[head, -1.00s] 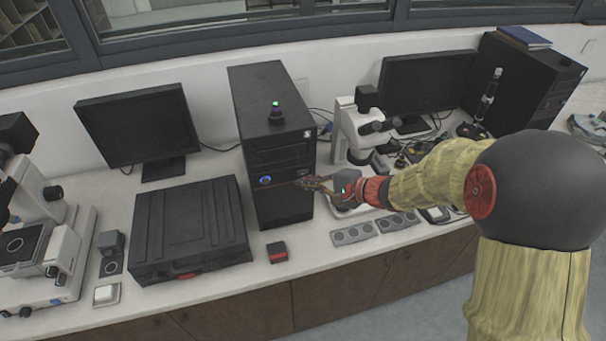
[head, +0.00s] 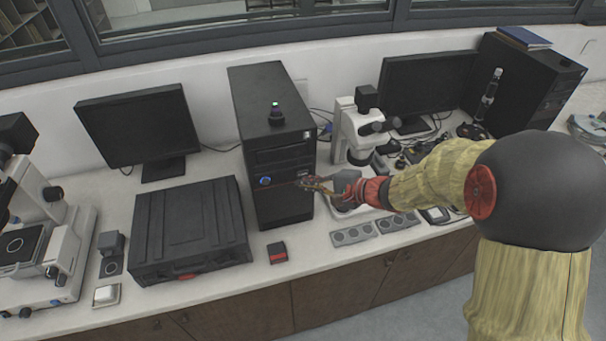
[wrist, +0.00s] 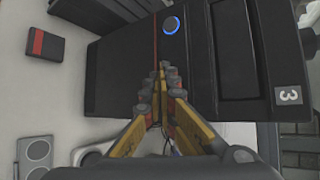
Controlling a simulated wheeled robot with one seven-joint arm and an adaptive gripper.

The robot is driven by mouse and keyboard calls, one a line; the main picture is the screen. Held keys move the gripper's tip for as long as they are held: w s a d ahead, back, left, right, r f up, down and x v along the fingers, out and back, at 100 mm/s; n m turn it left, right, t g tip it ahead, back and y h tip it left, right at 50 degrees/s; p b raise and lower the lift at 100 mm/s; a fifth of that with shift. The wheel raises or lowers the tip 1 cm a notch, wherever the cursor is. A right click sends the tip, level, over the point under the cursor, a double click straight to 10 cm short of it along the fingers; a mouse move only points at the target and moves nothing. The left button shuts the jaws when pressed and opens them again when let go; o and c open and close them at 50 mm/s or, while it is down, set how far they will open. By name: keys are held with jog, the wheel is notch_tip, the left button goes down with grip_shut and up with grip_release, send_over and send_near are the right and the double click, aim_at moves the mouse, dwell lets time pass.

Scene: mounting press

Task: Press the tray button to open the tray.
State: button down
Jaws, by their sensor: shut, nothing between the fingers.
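A black computer tower (head: 278,217) stands upright on the bench, its front towards me. It also shows sideways in the wrist view (wrist: 119,75). A blue-ringed round button (head: 265,180) is on its front; the wrist view shows this button (wrist: 171,25) beyond my fingertips. A drive-bay panel (head: 282,153) lies higher on the front, seen as a dark panel (wrist: 237,55) right of the fingers in the wrist view. I cannot make out a separate tray button. My gripper (head: 304,182) is shut and empty, its tips (wrist: 163,68) close to the tower's front; contact cannot be told.
A black case (head: 190,230) lies left of the tower. A small black-and-red box (head: 277,252) sits in front of it. A white microscope (head: 358,130) and grey socket strips (head: 353,235) are to the right. A small device with a green light (head: 276,115) stands on the tower.

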jog(key=shift+w, duration=0.2)
jog(key=shift+w+a+b, duration=0.15)
jog(key=shift+w+b, duration=0.1)
jog(key=shift+b, duration=0.2)
jog(key=shift+w+b, duration=0.3)
jog(key=shift+w, duration=0.05)
dwell(0.8)
jog(key=shift+s, duration=0.1)
jog(key=shift+s+b, duration=0.45)
jog(key=shift+s, duration=0.25)
jog(key=shift+d, duration=0.2)
jog(key=s, duration=0.2)
jog(key=s+d+b, duration=0.1)
jog(key=s, duration=0.1)
jog(key=shift+s+d, duration=0.15)
jog(key=shift+s, duration=0.25)
dwell(0.6)
